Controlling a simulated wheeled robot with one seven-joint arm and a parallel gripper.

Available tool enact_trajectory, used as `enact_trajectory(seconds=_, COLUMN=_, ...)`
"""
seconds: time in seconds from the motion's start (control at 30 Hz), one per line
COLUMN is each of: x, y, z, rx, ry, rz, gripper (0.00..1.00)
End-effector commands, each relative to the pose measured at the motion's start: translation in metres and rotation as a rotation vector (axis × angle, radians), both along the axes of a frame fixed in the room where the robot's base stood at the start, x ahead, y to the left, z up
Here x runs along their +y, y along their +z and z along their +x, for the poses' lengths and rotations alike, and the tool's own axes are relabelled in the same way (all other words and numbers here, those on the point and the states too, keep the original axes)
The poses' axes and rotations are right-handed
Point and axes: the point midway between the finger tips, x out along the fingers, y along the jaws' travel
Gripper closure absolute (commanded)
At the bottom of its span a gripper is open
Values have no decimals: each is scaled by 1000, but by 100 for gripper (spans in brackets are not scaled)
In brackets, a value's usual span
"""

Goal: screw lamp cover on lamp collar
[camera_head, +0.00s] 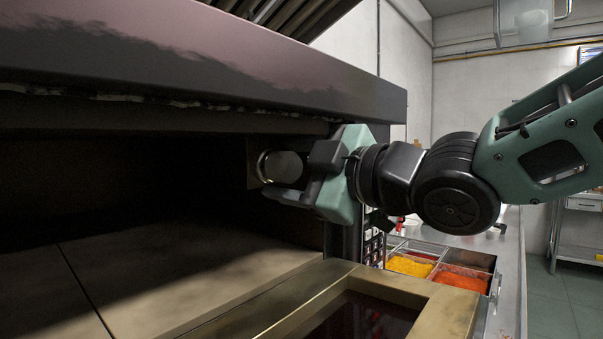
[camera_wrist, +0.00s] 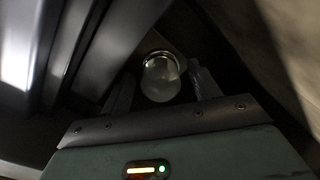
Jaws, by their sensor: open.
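The lamp cover (camera_head: 285,166) is a small rounded glass dome at the oven's inner right side wall. In the wrist view the pale glass of the cover (camera_wrist: 161,84) sits against a shiny metal ring, the lamp collar (camera_wrist: 158,56). I cannot tell whether its thread is engaged. My gripper (camera_head: 299,176) reaches into the oven mouth from the right. In the wrist view my gripper (camera_wrist: 163,87) is open, one finger on each side of the cover, with dark gaps showing between fingers and glass. The fingers and wrist partly hide the wall around the lamp in the head view.
The oven's top front edge (camera_head: 250,65) runs above my gripper. The stone floor (camera_head: 150,285) and opened door (camera_head: 452,305) lie below. Food trays (camera_head: 458,278) stand on a counter at right. The oven's middle is empty.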

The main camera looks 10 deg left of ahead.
Motion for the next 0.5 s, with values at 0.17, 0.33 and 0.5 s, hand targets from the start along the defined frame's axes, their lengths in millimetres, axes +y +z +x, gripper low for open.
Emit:
enact_trajectory(seconds=0.17, x=1, y=0, z=0, rx=0, ry=0, rz=0, gripper=39)
enact_trajectory(seconds=0.33, x=0, y=0, z=0, rx=0, ry=0, rz=0, gripper=72)
enact_trajectory(seconds=0.5, x=0, y=0, z=0, rx=1, ry=1, rz=2, gripper=79)
